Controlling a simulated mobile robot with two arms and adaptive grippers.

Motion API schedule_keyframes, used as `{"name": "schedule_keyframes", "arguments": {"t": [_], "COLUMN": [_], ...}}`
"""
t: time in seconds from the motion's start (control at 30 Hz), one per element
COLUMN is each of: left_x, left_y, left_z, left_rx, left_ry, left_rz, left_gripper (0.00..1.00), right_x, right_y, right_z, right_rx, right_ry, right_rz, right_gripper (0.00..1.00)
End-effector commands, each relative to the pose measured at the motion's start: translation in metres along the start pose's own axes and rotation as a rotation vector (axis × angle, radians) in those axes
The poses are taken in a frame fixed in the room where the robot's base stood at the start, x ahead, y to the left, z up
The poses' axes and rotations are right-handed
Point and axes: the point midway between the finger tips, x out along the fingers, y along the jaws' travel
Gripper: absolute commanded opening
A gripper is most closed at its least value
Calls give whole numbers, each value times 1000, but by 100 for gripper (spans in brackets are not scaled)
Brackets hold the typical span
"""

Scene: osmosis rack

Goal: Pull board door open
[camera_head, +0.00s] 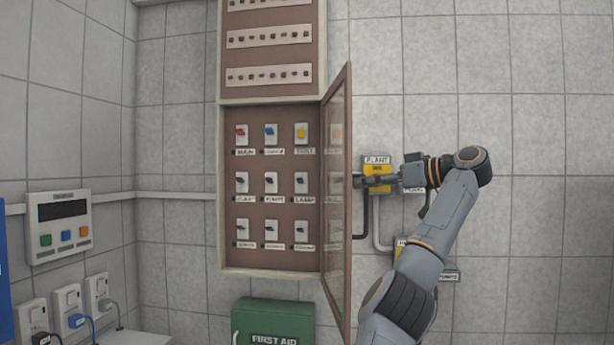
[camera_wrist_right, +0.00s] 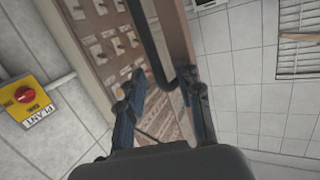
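The board (camera_head: 272,175) is a brown wall cabinet with rows of labelled switches. Its framed, glazed board door (camera_head: 341,110) is hinged on the right and stands swung out from the wall, wide open. My right gripper (camera_head: 360,182) is at the door's outer side, near its free edge. In the right wrist view, the dark bar handle (camera_wrist_right: 146,40) runs down to a bend between the two blue-padded fingers of my right gripper (camera_wrist_right: 161,95). The fingers stand apart; whether they touch the handle is unclear. My left gripper is not in view.
A yellow plant switch box (camera_head: 377,165) with conduits is on the wall behind my right gripper; its red knob shows in the wrist view (camera_wrist_right: 25,95). A green first aid box (camera_head: 272,322) is below the board. A control panel (camera_head: 59,224) and sockets are at left.

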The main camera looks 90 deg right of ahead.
Motion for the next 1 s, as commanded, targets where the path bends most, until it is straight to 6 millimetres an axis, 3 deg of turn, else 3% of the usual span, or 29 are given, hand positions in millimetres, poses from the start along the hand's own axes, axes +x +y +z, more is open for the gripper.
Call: {"name": "schedule_keyframes", "arguments": {"t": [0.03,0.8,1.0], "left_x": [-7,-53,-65], "left_y": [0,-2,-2], "left_z": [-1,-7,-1], "left_rx": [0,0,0], "left_ry": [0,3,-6], "left_rz": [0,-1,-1], "left_gripper": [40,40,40], "right_x": [-10,-50,-56], "right_y": [3,38,46], "right_z": [-12,-5,-1], "right_rx": [-8,-3,-2], "right_ry": [29,26,19], "right_rz": [17,16,11], "right_gripper": [32,32,32]}}
